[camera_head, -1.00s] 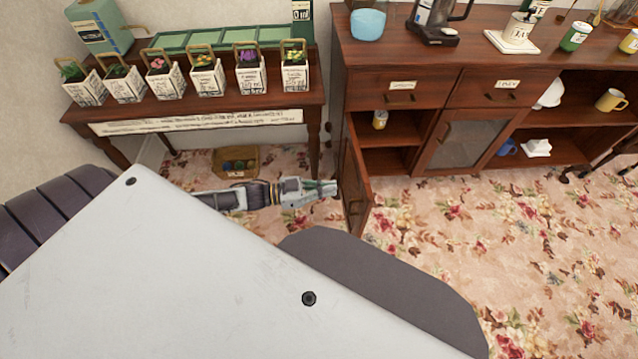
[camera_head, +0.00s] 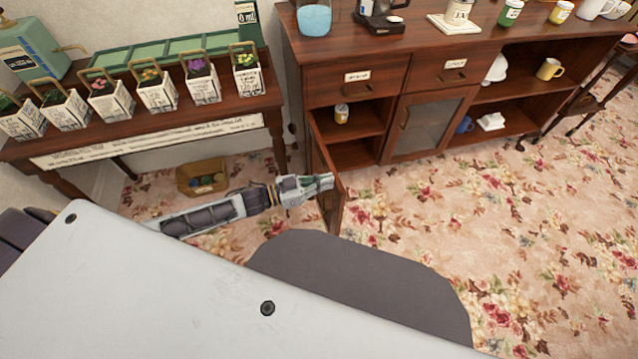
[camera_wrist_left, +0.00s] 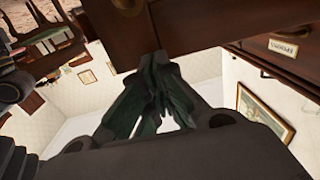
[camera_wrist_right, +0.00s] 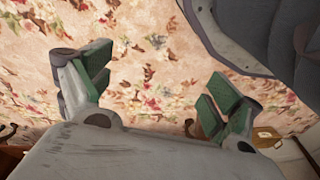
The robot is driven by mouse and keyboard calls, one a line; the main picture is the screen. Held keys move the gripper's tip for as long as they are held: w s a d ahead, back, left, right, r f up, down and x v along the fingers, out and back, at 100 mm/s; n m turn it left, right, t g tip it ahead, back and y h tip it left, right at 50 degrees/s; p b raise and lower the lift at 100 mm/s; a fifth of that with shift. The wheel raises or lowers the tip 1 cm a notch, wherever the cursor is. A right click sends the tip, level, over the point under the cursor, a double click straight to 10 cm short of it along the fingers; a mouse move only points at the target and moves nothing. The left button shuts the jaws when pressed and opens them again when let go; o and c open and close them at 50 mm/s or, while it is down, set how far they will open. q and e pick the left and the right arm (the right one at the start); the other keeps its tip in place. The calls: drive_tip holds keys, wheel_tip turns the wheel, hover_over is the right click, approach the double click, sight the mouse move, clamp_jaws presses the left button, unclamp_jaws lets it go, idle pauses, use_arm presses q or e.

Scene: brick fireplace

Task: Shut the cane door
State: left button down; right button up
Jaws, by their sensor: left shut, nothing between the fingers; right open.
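The wooden cane door (camera_head: 325,150) stands open at the left end of the brown cabinet (camera_head: 357,92), swung out into the room and seen nearly edge-on. Its panel is hard to make out. My left gripper (camera_head: 328,181) is shut and empty at the left side of the door, close against it; contact is not clear. In the left wrist view, the shut fingers (camera_wrist_left: 158,92) point at dark wood with a round knob (camera_wrist_left: 128,5). My right gripper (camera_wrist_right: 150,90) is open and empty above the floral carpet in the right wrist view; the head view does not show it.
A small yellow-labelled jar (camera_head: 341,114) stands inside the open compartment. The neighbouring door (camera_head: 425,125) is shut. A plant table (camera_head: 150,140) stands left, with a wooden box (camera_head: 203,178) beneath it. The carpet (camera_head: 520,220) in front of the cabinet is clear.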

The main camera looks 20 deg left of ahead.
drive_tip(key=shift+w+r, duration=0.2)
drive_tip(key=shift+w, duration=0.05)
drive_tip(key=shift+f, duration=0.15)
